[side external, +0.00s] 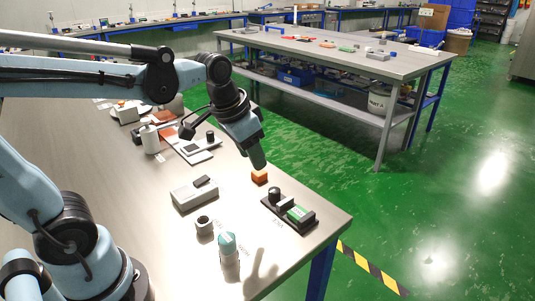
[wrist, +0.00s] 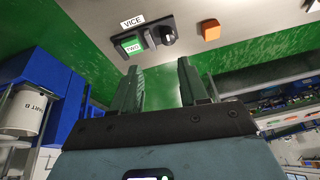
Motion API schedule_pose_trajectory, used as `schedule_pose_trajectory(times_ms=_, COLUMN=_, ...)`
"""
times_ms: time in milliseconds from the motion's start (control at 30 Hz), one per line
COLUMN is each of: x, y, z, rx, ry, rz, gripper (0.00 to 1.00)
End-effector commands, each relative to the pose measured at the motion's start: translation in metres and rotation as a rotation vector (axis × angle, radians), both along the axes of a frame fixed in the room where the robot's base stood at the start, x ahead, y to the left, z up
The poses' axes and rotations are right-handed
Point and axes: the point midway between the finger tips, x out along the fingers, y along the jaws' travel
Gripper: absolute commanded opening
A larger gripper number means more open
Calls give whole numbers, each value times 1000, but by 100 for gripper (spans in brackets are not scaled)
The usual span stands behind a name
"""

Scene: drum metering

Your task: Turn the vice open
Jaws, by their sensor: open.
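The vice control is a black panel (side external: 290,214) near the right edge of the bench. It carries a black knob (side external: 274,194) and a green part (side external: 300,213). In the wrist view a "VICE" label (wrist: 133,22) sits beside the panel, with the black knob (wrist: 168,37) and a green part marked "TWO" (wrist: 133,45). My gripper (side external: 259,165) is above the bench, just behind the panel in the side view. In the wrist view its two fingers (wrist: 160,75) are apart with nothing between them, and the knob shows beyond the gap between them.
An orange block (side external: 259,176) stands close beneath my gripper. A grey box (side external: 194,194) lies left of the panel. A small grey cylinder (side external: 204,227) and a teal-topped cylinder (side external: 228,247) stand toward the front. The bench's right edge is close to the panel.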

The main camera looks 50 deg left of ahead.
Motion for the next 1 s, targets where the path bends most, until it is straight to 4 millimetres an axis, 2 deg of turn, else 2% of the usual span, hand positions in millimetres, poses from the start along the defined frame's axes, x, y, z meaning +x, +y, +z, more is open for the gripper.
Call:
schedule_pose_trajectory(times_ms=600, x=-41, y=-6, z=-16, rx=-51, ry=-202, rz=89, gripper=44)
schedule_pose_trajectory(times_ms=1000, x=-49, y=-8, z=-22, rx=-70, ry=-258, rz=113, gripper=44)
